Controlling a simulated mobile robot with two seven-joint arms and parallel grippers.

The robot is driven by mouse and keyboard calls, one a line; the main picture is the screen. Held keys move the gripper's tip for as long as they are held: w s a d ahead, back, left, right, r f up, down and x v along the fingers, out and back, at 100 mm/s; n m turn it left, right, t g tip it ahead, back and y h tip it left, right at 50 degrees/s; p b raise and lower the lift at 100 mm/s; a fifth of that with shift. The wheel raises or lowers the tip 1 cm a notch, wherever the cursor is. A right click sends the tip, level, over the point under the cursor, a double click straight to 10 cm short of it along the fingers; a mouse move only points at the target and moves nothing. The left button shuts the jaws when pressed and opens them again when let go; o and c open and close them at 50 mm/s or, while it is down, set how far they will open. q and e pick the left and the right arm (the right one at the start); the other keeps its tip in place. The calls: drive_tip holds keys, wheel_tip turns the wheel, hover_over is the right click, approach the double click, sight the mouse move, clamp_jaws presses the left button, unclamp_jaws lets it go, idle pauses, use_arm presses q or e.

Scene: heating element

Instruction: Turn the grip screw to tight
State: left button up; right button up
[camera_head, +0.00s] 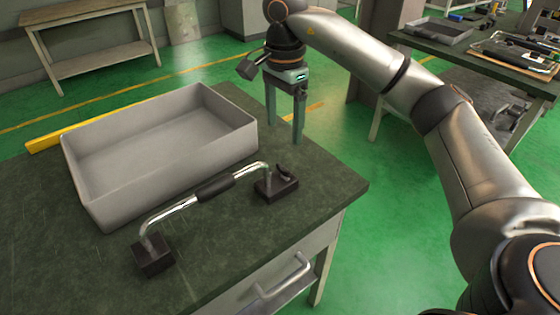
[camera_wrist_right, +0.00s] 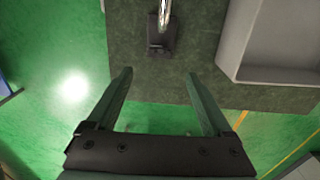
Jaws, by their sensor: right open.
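The heating element (camera_head: 215,187) is a bent shiny metal rod with a black sleeve at its middle. Its ends stand on a near black block (camera_head: 152,256) and a far black block (camera_head: 277,189). A small dark curved piece (camera_head: 285,171) sits on the far block; I cannot tell whether it is the grip screw. In the right wrist view, the open fingers (camera_wrist_right: 158,76) frame the area just below a black block (camera_wrist_right: 160,48). My left gripper is out of view.
An empty grey tray (camera_head: 88,205) stands on the dark table (camera_head: 70,280), left of the rod. A drawer handle (camera_head: 283,278) juts from the table's front right side. Open green floor (camera_head: 345,165) lies right of the table. Another cluttered bench (camera_head: 480,58) stands at upper right.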

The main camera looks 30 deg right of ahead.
drive_tip(key=b, duration=0.1)
hover_over(283, 167)
wheel_tip(283, 167, down, 4)
drive_tip(key=shift+f, duration=0.15)
wheel_tip(283, 167, down, 5)
drive_tip(key=shift+f+b, duration=0.2)
drive_tip(key=shift+b, duration=0.1)
drive_tip(key=shift+f, duration=0.55)
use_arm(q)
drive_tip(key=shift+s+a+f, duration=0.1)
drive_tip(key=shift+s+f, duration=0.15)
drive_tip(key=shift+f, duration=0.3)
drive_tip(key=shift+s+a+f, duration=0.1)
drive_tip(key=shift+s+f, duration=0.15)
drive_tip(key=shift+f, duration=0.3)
use_arm(e)
clamp_jaws()
